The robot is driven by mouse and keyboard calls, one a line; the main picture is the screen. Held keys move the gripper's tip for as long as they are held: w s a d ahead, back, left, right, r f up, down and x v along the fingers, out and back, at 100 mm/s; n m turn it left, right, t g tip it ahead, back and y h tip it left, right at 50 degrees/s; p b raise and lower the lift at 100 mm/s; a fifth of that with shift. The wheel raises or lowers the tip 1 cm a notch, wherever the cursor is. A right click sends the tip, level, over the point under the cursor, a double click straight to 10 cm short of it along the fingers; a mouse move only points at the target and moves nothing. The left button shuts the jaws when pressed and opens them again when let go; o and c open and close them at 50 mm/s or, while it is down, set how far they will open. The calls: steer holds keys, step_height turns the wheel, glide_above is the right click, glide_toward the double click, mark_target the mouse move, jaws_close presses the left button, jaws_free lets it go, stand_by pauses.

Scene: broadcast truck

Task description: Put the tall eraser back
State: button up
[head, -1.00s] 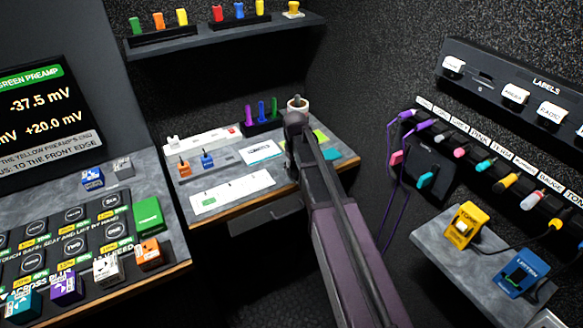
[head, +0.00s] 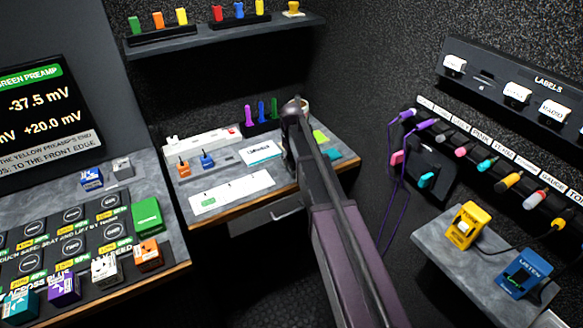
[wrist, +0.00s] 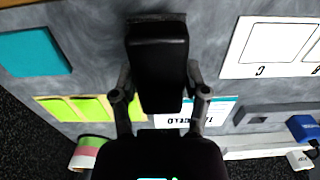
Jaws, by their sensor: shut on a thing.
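My gripper (wrist: 158,75) is over the grey desk in the wrist view, its two fingers on either side of a black block. The block (wrist: 158,65), apparently the tall eraser, is held between the fingers, and its far end shows a thin dark grey edge. I cannot tell how high above the desk it is. In the head view my gripper (head: 289,168) is mostly hidden by my own arm, and the block cannot be made out there.
A white strip with outlined, lettered spots (head: 230,193) lies at the desk's front; it also shows in the wrist view (wrist: 270,48). Lime notes (wrist: 90,107), a teal pad (wrist: 35,52) and a printed card (head: 261,151) lie nearby. A pen rack (head: 262,126) stands behind.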

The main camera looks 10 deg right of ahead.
mark_target(292, 158)
steer(key=shift+s+f+b, duration=0.1)
steer(key=shift+f+b, duration=1.25)
steer(key=shift+f, duration=0.3)
steer(key=shift+f, duration=0.15)
steer(key=o, duration=1)
steer(key=shift+r, duration=0.25)
step_height(292, 158, up, 12)
steer(key=p, duration=1.2)
steer(key=shift+s, duration=0.1)
steer(key=s+d+m, duration=0.2)
steer(key=s+m, duration=0.1)
steer(key=s, duration=2.2)
steer(key=shift+s+m, duration=0.25)
steer(key=shift+m, duration=0.15)
